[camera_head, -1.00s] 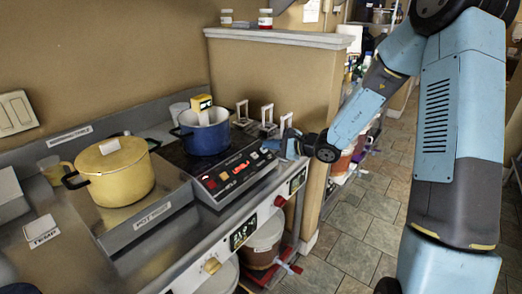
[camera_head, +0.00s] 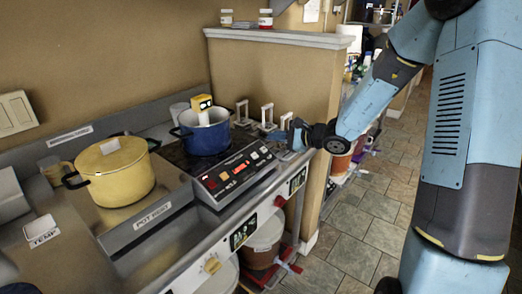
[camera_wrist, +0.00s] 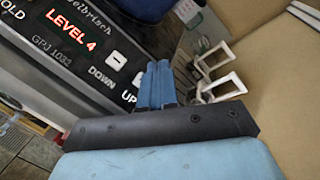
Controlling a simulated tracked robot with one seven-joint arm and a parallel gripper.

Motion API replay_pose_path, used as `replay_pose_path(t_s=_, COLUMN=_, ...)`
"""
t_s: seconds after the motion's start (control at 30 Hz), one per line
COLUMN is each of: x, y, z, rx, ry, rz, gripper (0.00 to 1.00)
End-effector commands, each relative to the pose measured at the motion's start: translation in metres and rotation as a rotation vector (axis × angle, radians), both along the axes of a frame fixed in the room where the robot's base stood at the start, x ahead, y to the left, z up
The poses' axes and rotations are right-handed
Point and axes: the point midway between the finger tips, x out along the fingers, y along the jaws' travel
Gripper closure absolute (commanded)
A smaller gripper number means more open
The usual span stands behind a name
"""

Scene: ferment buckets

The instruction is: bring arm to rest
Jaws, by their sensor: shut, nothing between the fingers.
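My gripper (camera_head: 291,137) is at the right end of the counter, beside the cooker's control panel (camera_head: 236,172). In the wrist view my gripper (camera_wrist: 158,66) has its two blue fingers side by side, shut and empty. The panel (camera_wrist: 75,45) lies close to the fingertips there, with a red "LEVEL 4" and UP and DOWN keys. My arm (camera_head: 365,105) reaches down to the counter from the upper right in the head view.
A blue pot (camera_head: 204,135) with a yellow device stands on the hob. A lidded yellow pot (camera_head: 115,172) stands left of it. White handle-like frames (camera_wrist: 217,75) stand right of the fingers. A half wall (camera_head: 275,85) rises behind. Buckets (camera_head: 263,245) stand below.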

Motion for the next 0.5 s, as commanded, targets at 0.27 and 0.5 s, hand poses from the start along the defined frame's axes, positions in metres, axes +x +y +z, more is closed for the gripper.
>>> replay_pose_path(t_s=0.27, x=-0.0042, y=-0.0059, z=0.0122, rx=-0.001, ry=0.000, rz=-0.001, gripper=1.00)
replay_pose_path(t_s=0.5, x=-0.0042, y=-0.0059, z=0.0122, rx=-0.001, ry=0.000, rz=-0.001, gripper=1.00)
